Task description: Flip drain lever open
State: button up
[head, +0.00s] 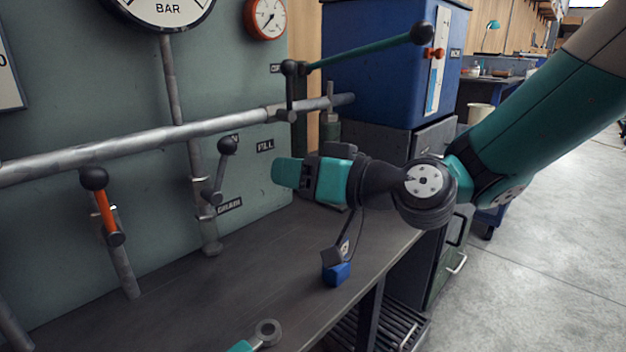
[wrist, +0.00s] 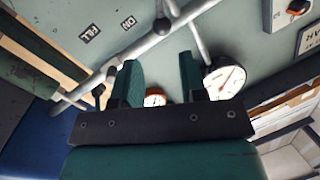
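The drain lever (head: 221,170) has a grey arm and a black ball and sits on a short vertical pipe beside the DRAIN label (head: 229,206). Its ball is up, leaning slightly right. My gripper (head: 284,172) is to the right of the lever in the head view, apart from it, pointing left toward the panel. In the wrist view my gripper (wrist: 158,78) has its two teal fingers apart with nothing held between them. A black ball (wrist: 162,26) near the top of the wrist view is probably the drain lever's; I cannot be sure.
An orange-handled lever (head: 103,208) stands at left. A horizontal pipe (head: 150,138) crosses the panel above. A long teal lever (head: 365,50) reaches right, above my gripper. A blue block (head: 337,274) and a ring-ended tool (head: 267,333) lie on the bench (head: 220,285), otherwise largely clear.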

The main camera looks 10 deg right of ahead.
jog(key=shift+v, duration=1.6)
